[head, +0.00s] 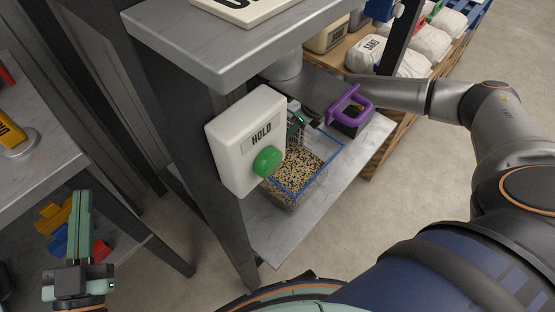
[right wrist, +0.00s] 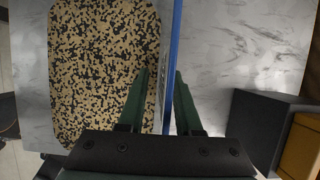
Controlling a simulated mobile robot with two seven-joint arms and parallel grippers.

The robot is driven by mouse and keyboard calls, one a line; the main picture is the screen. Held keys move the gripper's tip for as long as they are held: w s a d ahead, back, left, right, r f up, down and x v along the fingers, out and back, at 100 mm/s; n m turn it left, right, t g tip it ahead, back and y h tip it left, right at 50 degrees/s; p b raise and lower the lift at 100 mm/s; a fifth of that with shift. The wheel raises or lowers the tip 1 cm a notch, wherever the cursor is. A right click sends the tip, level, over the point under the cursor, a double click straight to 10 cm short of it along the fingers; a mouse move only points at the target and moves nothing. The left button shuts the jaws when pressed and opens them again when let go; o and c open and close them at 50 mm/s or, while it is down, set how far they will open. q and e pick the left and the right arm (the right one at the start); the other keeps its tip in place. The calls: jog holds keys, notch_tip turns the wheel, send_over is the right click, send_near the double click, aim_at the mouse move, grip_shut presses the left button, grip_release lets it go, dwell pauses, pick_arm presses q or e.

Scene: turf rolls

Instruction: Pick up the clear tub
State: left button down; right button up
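The clear tub (head: 296,193) has a blue rim and holds black-and-tan speckled grains. It stands on the lower marbled shelf, partly hidden by a white box with a green button. In the right wrist view, the tub's blue rim edge (right wrist: 170,70) runs between the fingers of my right gripper (right wrist: 161,72). They are open, one on the inner and one on the outer side, with a gap to the wall. The right gripper (head: 299,121) is partly hidden in the head view. My left gripper (head: 80,194) is far left, away from the tub, its fingers together and empty.
The white HOLD box (head: 245,140) with its green button (head: 267,161) stands close in front of the tub. A purple-handled item (head: 350,103) is behind it on the shelf (head: 340,165). An upper shelf (head: 210,47) overhangs. White bags (head: 428,43) lie beyond.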

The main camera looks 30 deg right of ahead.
grip_shut()
dwell(1.1)
